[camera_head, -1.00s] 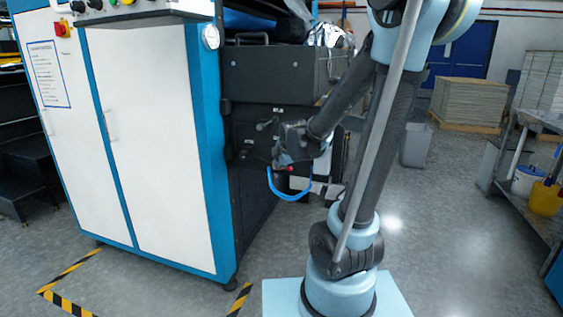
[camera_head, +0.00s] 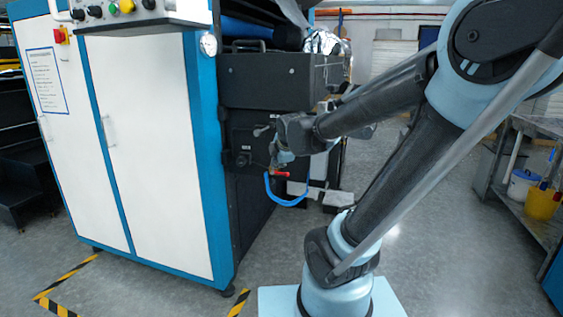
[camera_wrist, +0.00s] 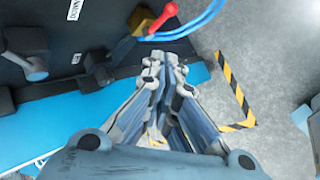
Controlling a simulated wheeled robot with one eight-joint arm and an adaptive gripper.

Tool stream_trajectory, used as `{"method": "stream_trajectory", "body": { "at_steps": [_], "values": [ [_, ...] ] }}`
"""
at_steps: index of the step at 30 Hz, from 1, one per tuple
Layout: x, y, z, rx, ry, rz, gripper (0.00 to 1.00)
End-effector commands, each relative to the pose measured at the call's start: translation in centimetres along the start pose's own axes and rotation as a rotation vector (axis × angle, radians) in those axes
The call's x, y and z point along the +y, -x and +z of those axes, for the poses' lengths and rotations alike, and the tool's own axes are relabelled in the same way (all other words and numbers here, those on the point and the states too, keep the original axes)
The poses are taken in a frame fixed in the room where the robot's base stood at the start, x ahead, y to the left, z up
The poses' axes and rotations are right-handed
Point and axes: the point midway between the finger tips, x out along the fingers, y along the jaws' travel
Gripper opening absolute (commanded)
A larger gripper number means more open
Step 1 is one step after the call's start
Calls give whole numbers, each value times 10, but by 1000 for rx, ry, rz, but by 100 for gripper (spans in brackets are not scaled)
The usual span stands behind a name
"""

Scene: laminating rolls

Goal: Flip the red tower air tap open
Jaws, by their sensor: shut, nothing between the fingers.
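The red tap handle (camera_head: 281,174) shows small on the dark side of the machine in the head view, just above a blue hose (camera_head: 283,199). In the wrist view the red handle (camera_wrist: 161,19) points up and right from a brass body (camera_wrist: 142,22), with the blue hose (camera_wrist: 193,22) beside it. My gripper (camera_wrist: 165,58) is shut and empty, with its fingertips just below the brass body and handle in that picture. A small gap seems to show between the tips and the handle. In the head view my gripper (camera_head: 280,156) is at the tap, partly blocking it.
The white-doored machine cabinet (camera_head: 150,140) with blue edges stands at left. Striped floor tape (camera_wrist: 235,90) marks the grey floor. A workbench (camera_head: 520,185) with buckets stands at right.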

Motion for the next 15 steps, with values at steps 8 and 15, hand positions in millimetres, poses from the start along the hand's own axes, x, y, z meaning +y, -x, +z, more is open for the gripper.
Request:
{"method": "stream_trajectory", "body": {
  "at_steps": [8,15],
  "values": [
    [-4,23,3,0,0,0,0],
    [-6,35,4,0,0,0,0]
  ]
}}
